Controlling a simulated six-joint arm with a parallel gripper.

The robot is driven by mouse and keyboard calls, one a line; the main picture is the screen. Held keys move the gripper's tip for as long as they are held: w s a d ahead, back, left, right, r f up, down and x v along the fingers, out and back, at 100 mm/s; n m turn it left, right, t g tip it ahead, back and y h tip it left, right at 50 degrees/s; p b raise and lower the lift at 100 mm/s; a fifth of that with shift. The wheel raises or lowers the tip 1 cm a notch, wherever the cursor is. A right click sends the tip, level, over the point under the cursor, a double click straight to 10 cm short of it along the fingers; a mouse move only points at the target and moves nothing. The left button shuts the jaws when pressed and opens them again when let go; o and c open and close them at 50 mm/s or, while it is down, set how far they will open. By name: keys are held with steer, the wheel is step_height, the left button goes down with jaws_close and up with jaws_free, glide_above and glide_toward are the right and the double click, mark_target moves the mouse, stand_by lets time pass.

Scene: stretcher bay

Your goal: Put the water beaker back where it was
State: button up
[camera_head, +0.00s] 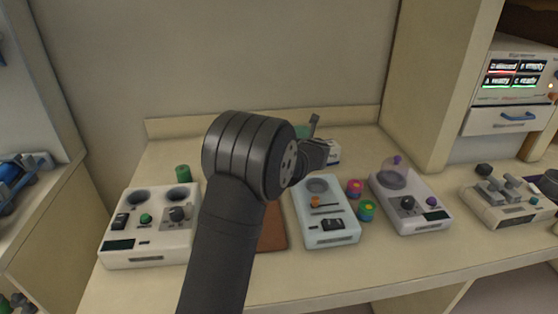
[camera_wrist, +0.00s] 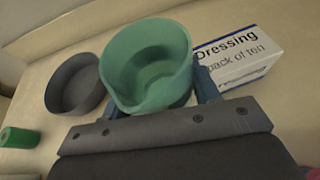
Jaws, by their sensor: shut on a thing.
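A green cup-like beaker (camera_wrist: 148,80) is between my gripper's fingers (camera_wrist: 158,100) in the wrist view, with its open mouth showing. I cannot tell how much water is in it, or whether its base touches the table. In the head view my gripper (camera_head: 314,142) is over the back of the table, partly behind my own wrist. A small piece of the green beaker (camera_head: 301,131) shows beside it. A round dark grey dish (camera_wrist: 58,92) stands to the left of the beaker in the wrist view.
A "Dressing" box (camera_wrist: 245,58) stands close right of the beaker; it also shows in the head view (camera_head: 334,152). White devices (camera_head: 150,250), (camera_head: 330,238) and (camera_head: 425,215), coloured pots (camera_head: 366,208) and a brown mat (camera_head: 272,230) fill the front.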

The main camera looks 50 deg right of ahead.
steer(key=w+f, duration=0.1)
steer(key=w, duration=0.2)
steer(key=w+f, duration=0.4)
steer(key=w, duration=0.1)
steer(key=shift+w+d+f, duration=0.1)
steer(key=shift+w+d, duration=0.15)
steer(key=shift+w, duration=0.1)
steer(key=shift+f, duration=1.8)
steer(key=shift+f, duration=0.2)
steer(key=o, duration=1)
steer(key=shift+o, duration=0.2)
steer(key=w+v, duration=0.1)
steer(key=v, duration=1.6)
steer(key=shift+s+a+r, duration=0.2)
steer(key=shift+a+r, duration=0.2)
steer(key=shift+d, duration=0.1)
